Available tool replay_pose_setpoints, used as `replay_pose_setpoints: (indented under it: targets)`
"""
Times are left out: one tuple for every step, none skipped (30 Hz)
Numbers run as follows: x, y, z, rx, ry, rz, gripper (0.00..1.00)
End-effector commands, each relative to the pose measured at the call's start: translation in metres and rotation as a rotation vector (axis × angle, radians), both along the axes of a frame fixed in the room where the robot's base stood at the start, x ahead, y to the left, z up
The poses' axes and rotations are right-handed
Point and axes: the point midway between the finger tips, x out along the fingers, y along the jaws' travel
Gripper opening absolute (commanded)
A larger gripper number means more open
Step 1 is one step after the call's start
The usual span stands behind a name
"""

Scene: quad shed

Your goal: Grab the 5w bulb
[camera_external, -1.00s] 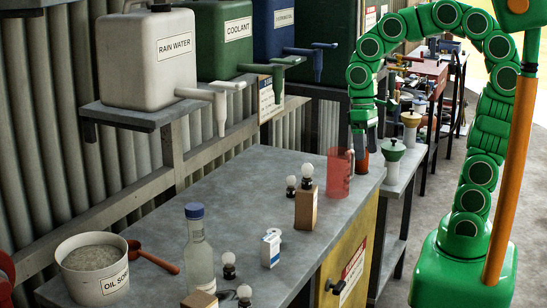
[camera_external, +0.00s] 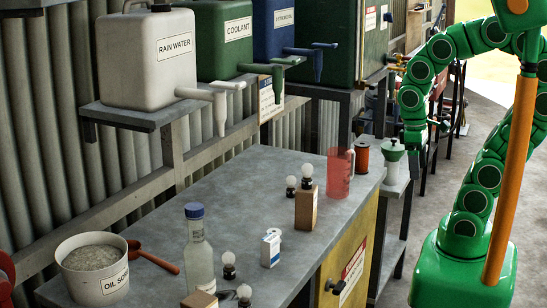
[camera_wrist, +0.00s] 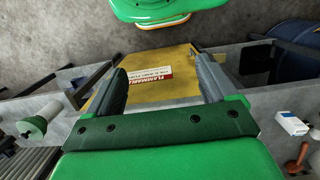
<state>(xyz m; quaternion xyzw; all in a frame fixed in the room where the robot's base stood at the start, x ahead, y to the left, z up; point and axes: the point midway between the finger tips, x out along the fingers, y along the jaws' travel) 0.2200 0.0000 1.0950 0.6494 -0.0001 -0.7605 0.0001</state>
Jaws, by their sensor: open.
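Several clear bulbs with dark bases are on the grey workbench (camera_external: 215,180) in the external view. One bulb (camera_external: 307,174) is on top of a brown box, and another bulb (camera_external: 291,185) stands just left of it. Nearer the front are a bulb (camera_external: 228,262) and a bulb (camera_external: 244,293) beside the glass bottle. I cannot read which is the 5w bulb. My gripper (camera_external: 415,153) hangs past the bench's far right end, away from the bulbs. In the wrist view my gripper (camera_wrist: 162,66) is open and empty, with the yellow cabinet front (camera_wrist: 165,62) beyond its fingers.
A red see-through cup (camera_external: 340,173), a brown box (camera_external: 306,208), a white carton (camera_external: 270,249), a bottle (camera_external: 198,250) and a bucket (camera_external: 93,270) stand on the bench.

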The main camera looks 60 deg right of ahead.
Motion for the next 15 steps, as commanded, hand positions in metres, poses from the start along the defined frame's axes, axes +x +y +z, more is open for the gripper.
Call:
replay_pose_setpoints:
  targets:
    - [0.0001, 0.0, 0.0, 0.0, 0.0, 0.0, 0.77]
    - [0.0001, 0.0, 0.0, 0.0, 0.0, 0.0, 0.72]
    - [0.0001, 0.0001, 0.0, 0.0, 0.0, 0.0, 0.69]
    - [0.0001, 0.0001, 0.0, 0.0, 0.0, 0.0, 0.66]
    - [0.0002, 0.0001, 0.0, 0.0, 0.001, 0.0, 0.66]
    - [0.0002, 0.0001, 0.0001, 0.0, 0.0, 0.0, 0.66]
    - [0.0002, 0.0001, 0.0001, 0.0, 0.001, 0.0, 0.66]
    - [0.0002, 0.0001, 0.0, 0.0, 0.001, 0.0, 0.66]
    - [0.0002, 0.0001, 0.0, 0.0, 0.001, 0.0, 0.66]
    - [0.0003, 0.0001, 0.0001, 0.0, 0.0, 0.0, 0.66]
    - [0.0003, 0.0001, 0.0001, 0.0, 0.001, 0.0, 0.66]
    - [0.0007, 0.0001, 0.0, 0.0, 0.001, 0.0, 0.66]
    - [0.0016, 0.0001, 0.0001, 0.0, 0.001, 0.0, 0.66]
    - [0.0032, 0.0001, 0.0003, 0.0, 0.001, 0.001, 0.66]
    - [0.0063, 0.0, 0.0005, 0.0, 0.0, 0.001, 0.66]
